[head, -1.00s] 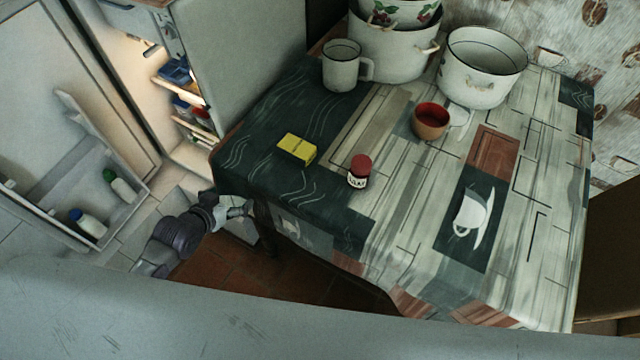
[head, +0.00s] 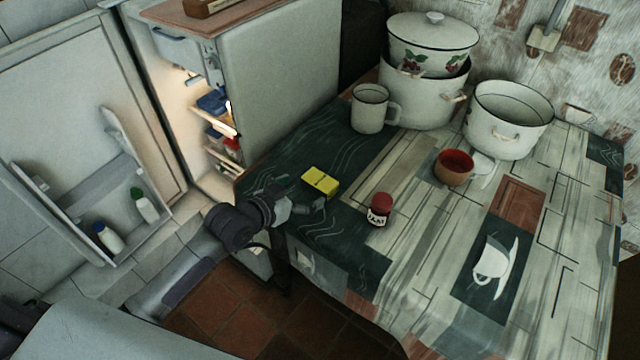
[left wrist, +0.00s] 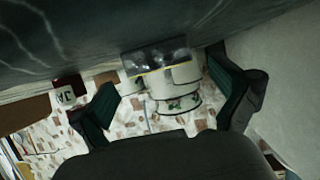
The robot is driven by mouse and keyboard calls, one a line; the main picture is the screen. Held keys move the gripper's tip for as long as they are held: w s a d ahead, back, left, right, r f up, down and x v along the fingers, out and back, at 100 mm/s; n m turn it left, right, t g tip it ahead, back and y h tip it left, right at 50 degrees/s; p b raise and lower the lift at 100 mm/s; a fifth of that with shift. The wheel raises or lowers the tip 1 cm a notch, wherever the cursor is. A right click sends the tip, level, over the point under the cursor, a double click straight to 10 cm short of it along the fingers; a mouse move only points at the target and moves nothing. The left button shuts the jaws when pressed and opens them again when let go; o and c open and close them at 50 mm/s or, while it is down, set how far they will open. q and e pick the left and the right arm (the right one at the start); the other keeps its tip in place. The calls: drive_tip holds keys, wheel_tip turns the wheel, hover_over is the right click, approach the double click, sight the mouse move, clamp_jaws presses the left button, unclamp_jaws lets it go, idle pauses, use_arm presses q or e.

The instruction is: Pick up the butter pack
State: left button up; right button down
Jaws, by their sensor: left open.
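The yellow butter pack (head: 320,181) lies on the dark left part of the patterned tablecloth. My left gripper (head: 303,202) is open and empty at the table's left edge, just in front of the pack in the head view. In the left wrist view the picture is upside down; the pack (left wrist: 160,60) shows dark with a yellow edge, ahead of and between the two spread fingers (left wrist: 165,98). It looks apart from both fingers. My right gripper is not in view.
A red-lidded jar (head: 379,209) stands right of the pack. A mug (head: 370,110), a red-brown bowl (head: 455,168) and enamel pots (head: 508,120) stand farther back. The open fridge (head: 270,100) is at left. The table's front right is clear.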

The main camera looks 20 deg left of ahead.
sight(313, 187)
use_arm(q)
drive_tip(key=x, duration=0.5)
drive_tip(key=shift+w+d+f, duration=0.15)
drive_tip(key=shift+d+f, duration=0.1)
drive_tip(key=c, duration=1.1)
drive_tip(key=shift+o, duration=0.2)
drive_tip(key=shift+r, duration=0.15)
